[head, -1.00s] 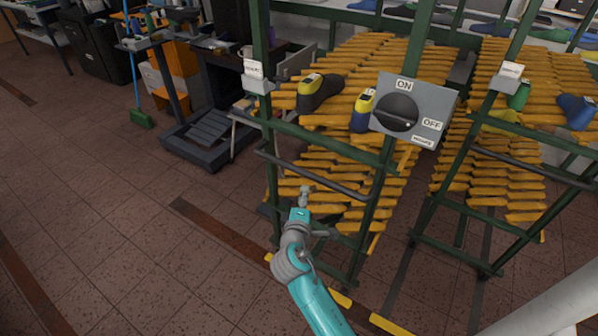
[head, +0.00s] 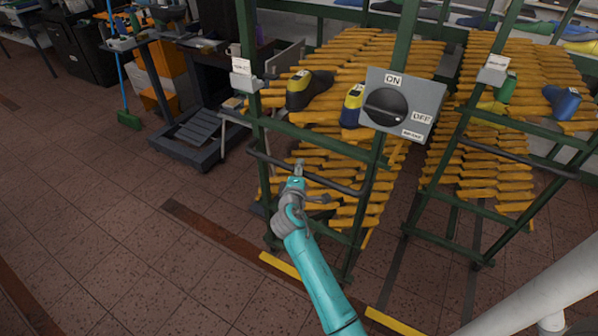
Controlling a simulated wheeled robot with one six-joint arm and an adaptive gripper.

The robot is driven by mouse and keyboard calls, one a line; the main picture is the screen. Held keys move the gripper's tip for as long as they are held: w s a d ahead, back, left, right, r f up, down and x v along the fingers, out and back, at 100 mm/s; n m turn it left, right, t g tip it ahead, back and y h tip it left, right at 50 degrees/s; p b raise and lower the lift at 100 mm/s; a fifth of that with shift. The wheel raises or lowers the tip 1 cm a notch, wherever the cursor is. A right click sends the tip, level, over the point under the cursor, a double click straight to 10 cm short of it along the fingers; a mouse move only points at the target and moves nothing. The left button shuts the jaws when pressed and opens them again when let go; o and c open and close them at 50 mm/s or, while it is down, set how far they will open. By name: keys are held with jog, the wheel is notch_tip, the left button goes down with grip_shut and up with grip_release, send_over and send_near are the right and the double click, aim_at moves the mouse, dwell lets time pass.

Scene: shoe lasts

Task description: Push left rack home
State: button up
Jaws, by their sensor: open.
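The left rack (head: 259,133) is a green metal frame on the floor, with layered yellow slats behind it. A dark push bar (head: 335,185) runs across its front. A grey switch box (head: 403,104) with a black knob, marked ON and OFF, is on its right post. A black-and-yellow shoe last (head: 310,89) and a blue-and-yellow one (head: 351,106) sit on its slats. My gripper (head: 299,172) is open and empty, and its tip overlaps the push bar in the head view. I cannot tell whether it touches the bar.
A similar right rack (head: 466,141) stands beside it, with green and blue lasts. Yellow floor marks (head: 280,265) lie at the left rack's foot. A dark platform scale (head: 205,131) and a broom (head: 129,120) are at the left. The brown tiled floor at front left is clear.

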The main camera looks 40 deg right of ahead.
grip_shut()
jog(key=shift+d, duration=0.1)
